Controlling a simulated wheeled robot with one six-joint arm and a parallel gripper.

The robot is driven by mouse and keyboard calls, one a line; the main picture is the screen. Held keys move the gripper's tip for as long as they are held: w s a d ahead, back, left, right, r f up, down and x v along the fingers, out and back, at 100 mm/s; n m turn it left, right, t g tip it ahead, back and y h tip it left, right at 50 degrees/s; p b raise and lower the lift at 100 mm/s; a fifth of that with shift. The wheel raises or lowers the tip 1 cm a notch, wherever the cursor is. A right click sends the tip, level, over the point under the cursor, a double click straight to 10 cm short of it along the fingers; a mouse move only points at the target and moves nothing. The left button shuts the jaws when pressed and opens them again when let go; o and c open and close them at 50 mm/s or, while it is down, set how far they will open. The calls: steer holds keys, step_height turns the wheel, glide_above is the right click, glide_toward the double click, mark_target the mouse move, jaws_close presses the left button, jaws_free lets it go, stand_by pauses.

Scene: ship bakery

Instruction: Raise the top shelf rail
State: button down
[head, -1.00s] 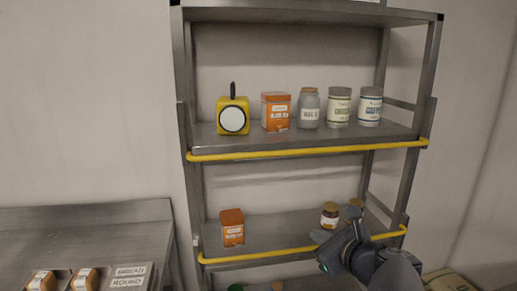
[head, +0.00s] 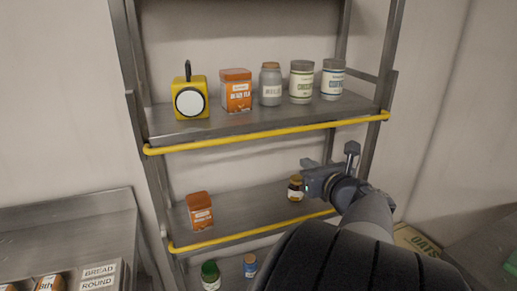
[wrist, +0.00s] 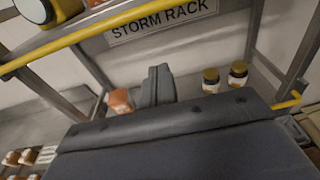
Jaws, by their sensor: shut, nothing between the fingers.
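The top shelf rail (head: 265,133) is a yellow bar along the front edge of the upper stocked shelf, low against it. It also crosses the upper left of the wrist view (wrist: 88,36). My gripper (head: 328,172) is below its right half, in front of the gap between the two shelves, apart from the rail in the picture. It is shut and empty; its dark fingers also show in the wrist view (wrist: 157,86). A second yellow rail (head: 215,240) runs along the lower shelf, its right part hidden behind my arm.
The lower shelf holds another orange tin (head: 200,211) and a small jar (head: 296,188) near my gripper. A metal counter (head: 70,230) stands left.

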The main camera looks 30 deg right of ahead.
steer(key=w+d+r+p, duration=0.2)
steer(key=w+p, duration=0.1)
steer(key=w, duration=0.5)
steer(key=shift+r, duration=0.3)
steer(key=shift+s, duration=0.1)
step_height(320, 180, up, 10)
steer(key=p, duration=0.7)
steer(key=shift+p, duration=0.3)
steer(key=shift+f, duration=0.15)
